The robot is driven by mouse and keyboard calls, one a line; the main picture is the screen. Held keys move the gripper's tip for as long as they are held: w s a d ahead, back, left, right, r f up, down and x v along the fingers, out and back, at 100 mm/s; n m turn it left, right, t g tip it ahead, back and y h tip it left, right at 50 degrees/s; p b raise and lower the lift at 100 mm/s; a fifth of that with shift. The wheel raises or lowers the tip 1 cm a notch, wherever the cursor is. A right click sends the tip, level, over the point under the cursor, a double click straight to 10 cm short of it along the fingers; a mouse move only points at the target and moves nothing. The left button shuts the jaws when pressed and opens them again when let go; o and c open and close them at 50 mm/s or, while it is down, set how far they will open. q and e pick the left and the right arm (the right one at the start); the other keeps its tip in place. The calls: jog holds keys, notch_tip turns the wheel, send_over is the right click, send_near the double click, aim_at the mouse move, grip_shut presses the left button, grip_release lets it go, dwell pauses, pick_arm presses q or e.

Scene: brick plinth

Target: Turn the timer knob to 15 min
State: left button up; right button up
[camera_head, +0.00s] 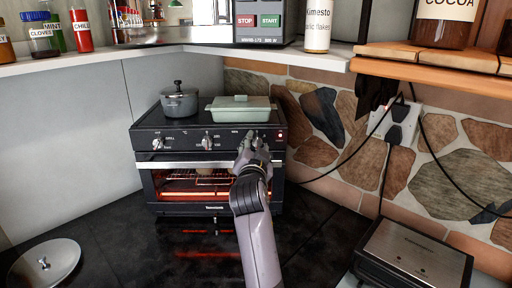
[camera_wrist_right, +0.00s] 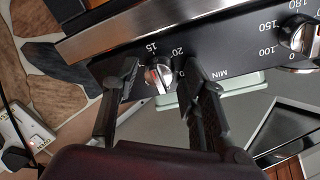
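The black toaster oven (camera_head: 141,140) stands on the dark counter, its inside glowing orange behind the glass door. In the head view, my right gripper (camera_head: 250,139) is at the right end of its control panel and hides the timer knob. In the right wrist view, the silver timer knob (camera_wrist_right: 164,79) with a red pointer mark sits between the two fingers of my right gripper (camera_wrist_right: 161,66). The fingers are open, one on each side, with gaps showing. The numbers 15 and 20 and the word MIN are printed around it. The pointer's exact reading is unclear. My left gripper is out of view.
A grey pot (camera_head: 179,103) and a pale green lidded dish (camera_head: 240,108) stand on the oven. A loose lid (camera_head: 45,264) lies at left, a black and steel appliance (camera_head: 414,256) at right. Cables hang from the wall socket (camera_head: 399,122).

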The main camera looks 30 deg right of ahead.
jog(key=shift+o, duration=0.3)
notch_tip(320, 180, up, 10)
dwell(0.5)
dwell(0.4)
